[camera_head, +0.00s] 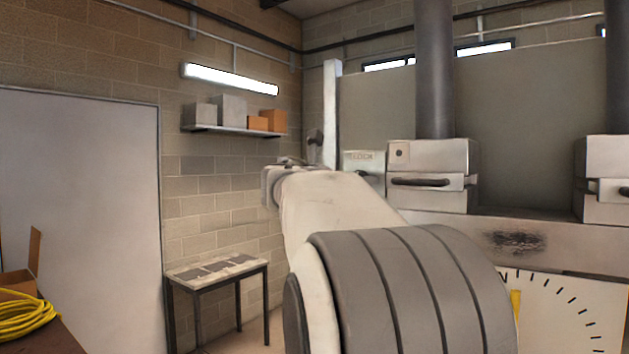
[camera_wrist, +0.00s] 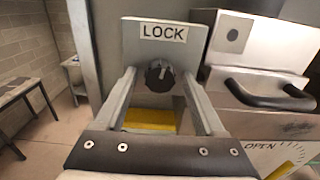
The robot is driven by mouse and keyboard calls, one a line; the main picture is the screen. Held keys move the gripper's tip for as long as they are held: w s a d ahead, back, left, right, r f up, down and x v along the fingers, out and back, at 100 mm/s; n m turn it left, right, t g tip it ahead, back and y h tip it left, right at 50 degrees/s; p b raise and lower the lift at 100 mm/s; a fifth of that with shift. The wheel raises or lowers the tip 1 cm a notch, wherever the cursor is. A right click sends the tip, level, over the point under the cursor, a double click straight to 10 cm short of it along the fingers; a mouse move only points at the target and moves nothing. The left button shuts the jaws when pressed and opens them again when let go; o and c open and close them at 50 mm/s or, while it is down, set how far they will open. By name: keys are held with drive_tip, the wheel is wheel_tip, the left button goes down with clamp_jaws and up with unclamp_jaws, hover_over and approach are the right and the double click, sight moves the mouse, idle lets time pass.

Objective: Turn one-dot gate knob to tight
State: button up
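A dark round knob (camera_wrist: 159,78) with a pale pointer mark, pointing roughly up, sits below the LOCK label (camera_wrist: 163,32) on a grey plate in the wrist view. The plate stands beside a metal gate box (camera_wrist: 259,43) marked with one black dot. My gripper (camera_wrist: 159,72) is open, its two fingers apart on either side of the knob in the picture; I cannot tell whether they touch it. In the head view my arm hides the gripper and knob, while the LOCK plate (camera_head: 362,157) and one-dot box (camera_head: 458,157) show.
A black bar handle (camera_wrist: 270,92) juts from the gate's front, right of my gripper. A dial marked OPEN (camera_wrist: 280,158) lies below. In the head view, a small table (camera_head: 217,269) stands by the wall and another gate box (camera_head: 606,160) is at far right.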

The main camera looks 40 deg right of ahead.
clamp_jaws()
idle(0.3)
drive_tip(key=shift+w+m+b, duration=0.15)
drive_tip(key=shift+m+b, duration=5.7)
drive_tip(key=shift+m, duration=4.25)
